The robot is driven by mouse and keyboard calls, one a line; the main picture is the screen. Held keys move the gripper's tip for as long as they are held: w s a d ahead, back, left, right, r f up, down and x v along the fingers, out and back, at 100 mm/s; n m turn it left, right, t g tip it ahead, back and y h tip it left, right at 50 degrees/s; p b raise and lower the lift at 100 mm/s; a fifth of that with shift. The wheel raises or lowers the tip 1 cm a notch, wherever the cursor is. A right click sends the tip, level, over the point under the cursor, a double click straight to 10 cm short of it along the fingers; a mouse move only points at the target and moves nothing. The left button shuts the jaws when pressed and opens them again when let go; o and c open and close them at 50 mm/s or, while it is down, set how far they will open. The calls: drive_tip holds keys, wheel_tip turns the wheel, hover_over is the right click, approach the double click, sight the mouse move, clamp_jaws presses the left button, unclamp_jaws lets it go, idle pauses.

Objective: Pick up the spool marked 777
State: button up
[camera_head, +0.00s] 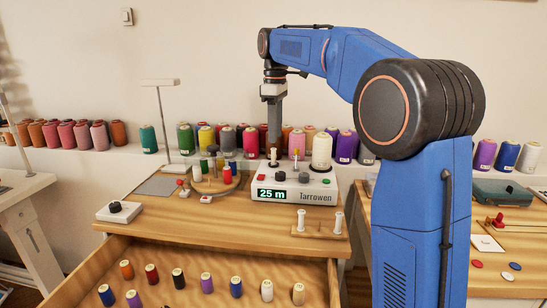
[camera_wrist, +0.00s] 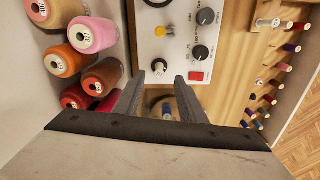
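No marking 777 is legible in either view, so I cannot tell which spool carries it. Small spools stand in the open drawer, among them an orange one (camera_head: 126,269), a dark red one (camera_head: 152,274), a purple one (camera_head: 207,283) and a white one (camera_head: 267,290). They also appear along the right of the wrist view, such as a blue one (camera_wrist: 249,112). Two white spools (camera_head: 300,221) stand on a small wooden holder. My gripper (camera_head: 273,150) points down over the back of the winding machine (camera_head: 300,187). In the wrist view its fingers (camera_wrist: 158,90) are apart, with no spool held.
The machine's display reads 25 m. A round stand (camera_head: 213,184) with small spools is left of it. A large white cone (camera_head: 322,150) stands close right of my gripper. Large thread cones (camera_wrist: 93,35) line the wall ledge. The drawer (camera_head: 85,277) is open in front.

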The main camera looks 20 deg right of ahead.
sight(274, 154)
drive_tip(key=shift+w+a+f, duration=0.1)
drive_tip(key=shift+f, duration=1.55)
drive_tip(key=shift+w+a+f, duration=0.1)
drive_tip(key=shift+f, duration=1.55)
clamp_jaws()
